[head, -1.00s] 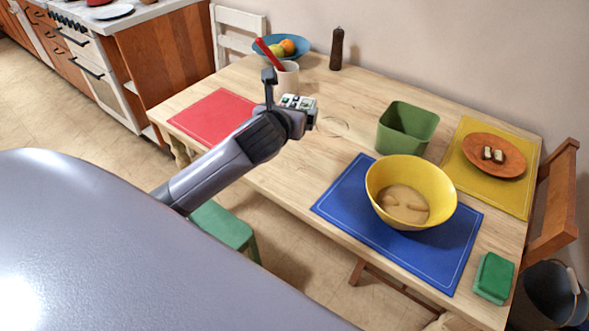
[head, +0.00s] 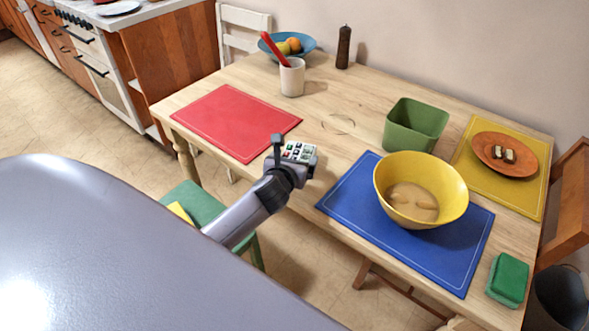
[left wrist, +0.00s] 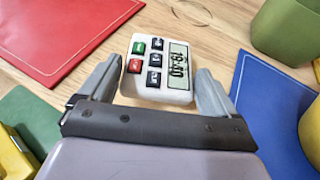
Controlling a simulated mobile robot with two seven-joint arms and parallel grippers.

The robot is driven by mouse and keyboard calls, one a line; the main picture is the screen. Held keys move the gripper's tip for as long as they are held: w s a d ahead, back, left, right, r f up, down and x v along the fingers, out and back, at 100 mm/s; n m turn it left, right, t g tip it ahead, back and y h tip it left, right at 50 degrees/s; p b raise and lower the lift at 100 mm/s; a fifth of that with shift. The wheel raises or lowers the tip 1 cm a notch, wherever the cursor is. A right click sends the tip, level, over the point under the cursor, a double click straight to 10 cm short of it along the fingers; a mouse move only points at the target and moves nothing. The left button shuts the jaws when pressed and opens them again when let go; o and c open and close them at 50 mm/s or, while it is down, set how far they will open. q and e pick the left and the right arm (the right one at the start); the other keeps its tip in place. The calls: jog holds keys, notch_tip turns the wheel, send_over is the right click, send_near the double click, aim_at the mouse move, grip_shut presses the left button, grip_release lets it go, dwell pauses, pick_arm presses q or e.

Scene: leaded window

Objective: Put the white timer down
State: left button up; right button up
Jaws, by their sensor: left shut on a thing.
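The white timer (head: 299,152) is between the fingers of my left gripper (head: 291,160), over the table between the red and blue mats. In the left wrist view the timer (left wrist: 158,72) shows its display and coloured buttons, with a finger of my left gripper (left wrist: 157,88) on each side. The gripper is shut on it. I cannot tell for sure whether the timer's underside touches the wooden table. My right gripper is not in view.
A red mat (head: 236,122) lies to the left and a blue mat (head: 345,203) to the right, with a yellow bowl (head: 455,205) on it. A green bin (head: 415,126) and a white cup (head: 292,80) stand farther back. Bare table (head: 345,95) lies between them.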

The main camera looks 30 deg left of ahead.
pick_arm(q)
jog(key=shift+f, duration=1.3)
jog(key=shift+f+b, duration=0.2)
jog(key=shift+b, duration=0.15)
jog(key=o, duration=0.8)
jog(key=shift+r, duration=0.2)
jog(key=p+v, duration=0.2)
jog(key=v, duration=1)
jog(key=s+d+f+n+g+h, duration=0.1)
jog(key=s+n, duration=0.4)
jog(key=n, duration=0.5)
jog(key=s+d+f+n+h, duration=0.3)
jog(key=s+d+f+n, duration=0.1)
jog(key=n, duration=0.6)
jog(key=s+d+f+n+g+h, duration=0.1)
jog(key=s+d+f+n, duration=0.3)
jog(key=n, duration=0.6)
jog(key=shift+s+d+f+g+h, duration=0.15)
jog(key=shift+s+f+h, duration=0.15)
jog(key=shift+s+h, duration=0.1)
jog(key=shift+s+d+f+g+h, duration=0.15)
jog(key=shift+s+f+h, duration=0.15)
jog(key=shift+s, duration=0.15)
